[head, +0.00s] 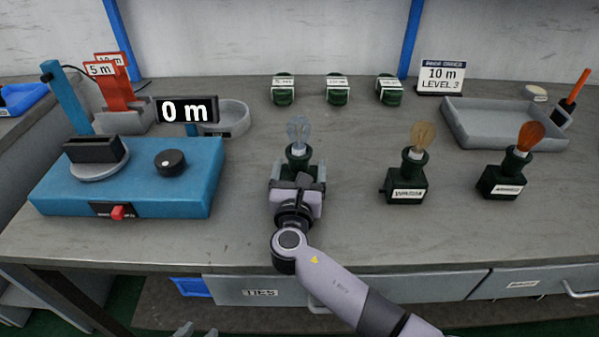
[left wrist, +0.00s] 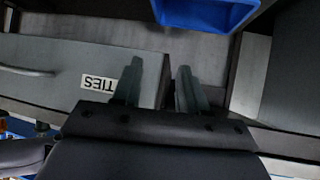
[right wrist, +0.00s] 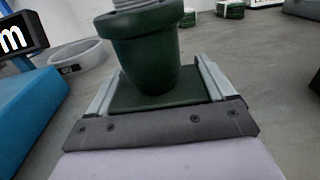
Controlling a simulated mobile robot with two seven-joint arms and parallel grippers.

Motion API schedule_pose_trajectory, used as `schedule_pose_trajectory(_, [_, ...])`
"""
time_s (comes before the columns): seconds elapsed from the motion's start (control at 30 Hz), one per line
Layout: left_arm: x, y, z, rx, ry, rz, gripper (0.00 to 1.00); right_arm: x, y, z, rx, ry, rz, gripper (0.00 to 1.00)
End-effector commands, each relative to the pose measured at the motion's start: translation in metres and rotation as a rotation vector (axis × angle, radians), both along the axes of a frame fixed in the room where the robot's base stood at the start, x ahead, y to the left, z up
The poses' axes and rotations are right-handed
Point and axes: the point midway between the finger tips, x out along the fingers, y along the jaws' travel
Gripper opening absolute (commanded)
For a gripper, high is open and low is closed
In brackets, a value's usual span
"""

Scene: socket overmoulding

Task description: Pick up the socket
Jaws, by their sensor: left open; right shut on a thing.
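A dark green socket (head: 297,157) with a clear bulb (head: 298,130) stands upright near the middle of the bench. My right gripper (head: 298,178) is shut on this socket, with a finger on either side of its base. In the right wrist view the green socket body (right wrist: 147,50) sits between the fingers (right wrist: 158,88); the bulb is out of frame. I cannot tell whether the socket touches the bench. My left gripper (left wrist: 158,85) is open and empty in front of the drawers, below the bench top; only its fingertips (head: 192,329) show in the head view.
Sockets with an amber bulb (head: 406,178) and an orange bulb (head: 505,178) stand to the right. A blue machine (head: 190,190) with a "0 m" display (head: 187,110) is left. Green coils (head: 337,90) and a grey tray (head: 465,131) lie behind. A blue bin (left wrist: 200,14) is near my left gripper.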

Motion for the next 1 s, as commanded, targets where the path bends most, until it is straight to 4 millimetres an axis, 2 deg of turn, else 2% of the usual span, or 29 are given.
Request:
schedule_pose_trajectory(0.17, [0.000, 0.001, 0.007, 0.004, -0.003, 0.001, 0.43, 0.000, 0.000, 0.019, 0.003, -0.003, 0.000, 0.49])
schedule_pose_trajectory(0.27, [0.000, 0.002, 0.013, 0.007, -0.006, 0.001, 0.43, 0.000, 0.000, 0.039, 0.004, -0.004, 0.000, 0.49])
schedule_pose_trajectory(0.5, [-0.001, 0.008, 0.025, 0.023, -0.010, 0.004, 0.43, 0.000, 0.000, 0.110, 0.006, -0.007, 0.001, 0.49])
schedule_pose_trajectory(0.7, [-0.003, 0.011, 0.031, 0.031, -0.016, 0.010, 0.43, 0.000, 0.000, 0.160, 0.004, -0.005, 0.000, 0.49])
schedule_pose_trajectory(0.83, [-0.005, 0.011, 0.031, 0.032, -0.010, 0.011, 0.43, 0.000, 0.000, 0.182, 0.003, -0.004, 0.001, 0.49])
schedule_pose_trajectory(1.0, [-0.006, 0.011, 0.033, 0.031, -0.007, 0.011, 0.43, 0.000, 0.000, 0.197, 0.002, -0.003, 0.000, 0.49])
